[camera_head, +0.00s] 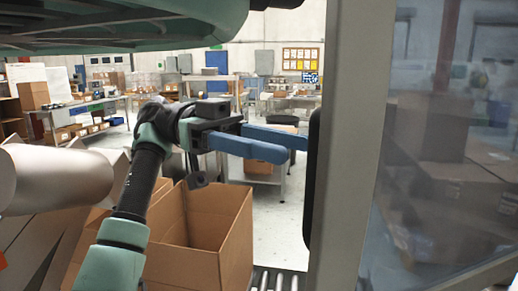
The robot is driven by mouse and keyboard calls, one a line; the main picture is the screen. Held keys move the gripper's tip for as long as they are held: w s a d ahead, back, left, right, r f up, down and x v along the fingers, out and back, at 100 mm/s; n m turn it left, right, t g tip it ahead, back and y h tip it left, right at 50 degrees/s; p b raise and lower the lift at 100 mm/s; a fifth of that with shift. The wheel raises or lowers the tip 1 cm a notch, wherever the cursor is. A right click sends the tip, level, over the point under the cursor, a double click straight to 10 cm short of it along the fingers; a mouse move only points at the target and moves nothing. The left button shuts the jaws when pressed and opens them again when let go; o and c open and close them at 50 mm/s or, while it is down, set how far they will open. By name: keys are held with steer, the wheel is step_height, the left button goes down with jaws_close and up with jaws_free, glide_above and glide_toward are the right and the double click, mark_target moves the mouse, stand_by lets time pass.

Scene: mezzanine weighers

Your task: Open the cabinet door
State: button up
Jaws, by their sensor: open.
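The cabinet door fills the right side of the head view, with a grey upright frame (347,160) and a large glass pane (445,170). A long black handle (312,185) stands out at the left edge of the frame, upright. My gripper (294,149) is left of the handle, with two blue fingers pointing right, spread apart. The nearer finger ends a little short of the handle. The farther fingertip reaches the handle's left edge in the picture; I cannot tell if it touches. Nothing shows between the fingers. The door's hinge side is out of view.
An open, empty cardboard box (205,235) stands below my gripper, beside a roller conveyor (275,279). Workbenches with boxes (75,110) are farther back at the left. Clear floor (284,220) shows between the box and the door.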

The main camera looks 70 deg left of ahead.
steer(key=shift+v, duration=1.45)
